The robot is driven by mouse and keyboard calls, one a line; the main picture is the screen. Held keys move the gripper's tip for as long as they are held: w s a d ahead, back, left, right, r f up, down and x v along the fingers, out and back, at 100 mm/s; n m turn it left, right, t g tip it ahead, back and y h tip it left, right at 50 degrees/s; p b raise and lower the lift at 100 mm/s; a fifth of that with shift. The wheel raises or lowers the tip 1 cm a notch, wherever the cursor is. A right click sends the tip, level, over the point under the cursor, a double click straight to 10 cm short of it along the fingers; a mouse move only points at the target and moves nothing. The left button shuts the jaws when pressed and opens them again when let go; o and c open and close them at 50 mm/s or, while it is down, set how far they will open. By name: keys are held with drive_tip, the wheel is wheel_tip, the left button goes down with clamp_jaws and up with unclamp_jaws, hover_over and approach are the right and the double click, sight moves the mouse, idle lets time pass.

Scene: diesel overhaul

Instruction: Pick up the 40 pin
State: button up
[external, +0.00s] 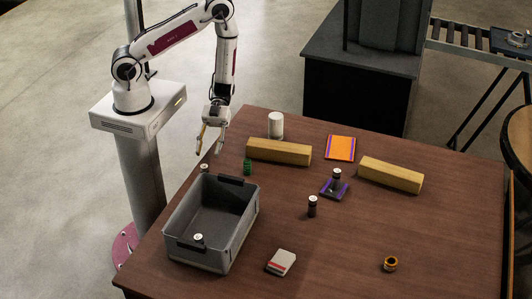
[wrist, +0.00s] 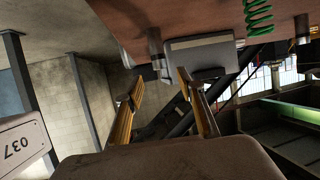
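No number is legible, so I cannot tell which is the 40 pin. My gripper (external: 208,151) is open and empty, above the table's far left edge near the corner pin. In the wrist view, my gripper (wrist: 160,80) has its yellow fingers apart, with a grey pin (wrist: 155,42) beyond them.
The grey bin (external: 246,221) stands at the table's left; it also shows in the wrist view (wrist: 200,52).

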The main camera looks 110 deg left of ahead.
sight(204, 167)
drive_tip(key=shift+d, duration=0.1)
drive_tip(key=shift+x, duration=1.2)
drive_tip(key=shift+f, duration=0.1)
drive_tip(key=shift+f+x, duration=0.2)
drive_tip(key=shift+x, duration=2.35)
drive_tip(key=shift+c, duration=0.4)
clamp_jaws()
